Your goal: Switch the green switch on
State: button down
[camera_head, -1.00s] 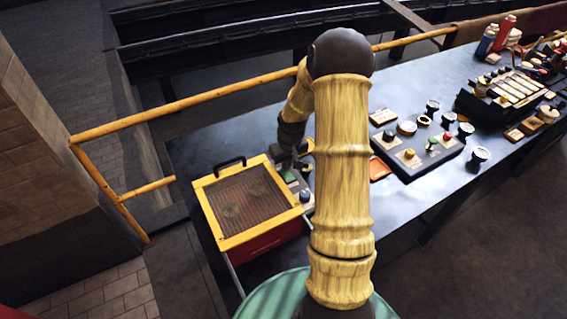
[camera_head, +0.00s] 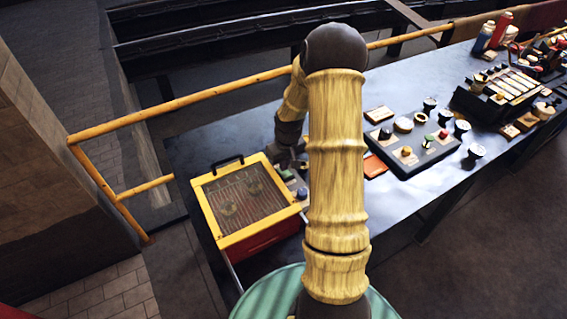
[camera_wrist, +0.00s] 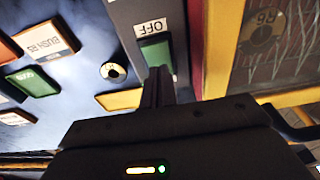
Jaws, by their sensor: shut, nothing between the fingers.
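The green switch (camera_wrist: 155,52) sits on a grey strip beside a yellow-framed box. A white label reading OFF, upside down in the wrist view, lies at its far end. In the head view the switch shows as a small green patch (camera_head: 286,175) on the box's right side. My gripper (camera_wrist: 158,74) is shut and empty, its fingertips at the near end of the switch and partly covering it. I cannot tell whether they touch it. In the head view my gripper (camera_head: 287,156) is just above the switch, partly hidden by my arm.
The yellow-framed box (camera_head: 211,199) has a mesh top and a black handle (camera_head: 228,160). A blue knob (camera_head: 302,193) stands near the switch. A black panel (camera_head: 416,160) with coloured knobs is to the right. A yellow railing (camera_head: 180,107) runs behind the table.

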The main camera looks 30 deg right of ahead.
jog(key=shift+r, duration=0.1)
jog(key=r+p, duration=0.1)
jog(key=r, duration=0.1)
jog(key=r+p, duration=0.2)
jog(key=shift+w, duration=0.4)
jog(key=shift+w+r, duration=0.15)
jog(key=shift+r, duration=0.05)
notch_tip(320, 180, up, 9)
jog(key=w+b, duration=0.1)
jog(key=b, duration=0.1)
jog(key=shift+w, duration=0.2)
jog(key=shift+a+r, duration=0.1)
jog(key=s+a+r+t, duration=0.1)
jog(key=s+a+r, duration=0.1)
jog(key=s+a, duration=1.4)
jog(key=s, duration=0.3)
jog(key=shift+a, duration=0.15)
jog(key=shift+w, duration=0.1)
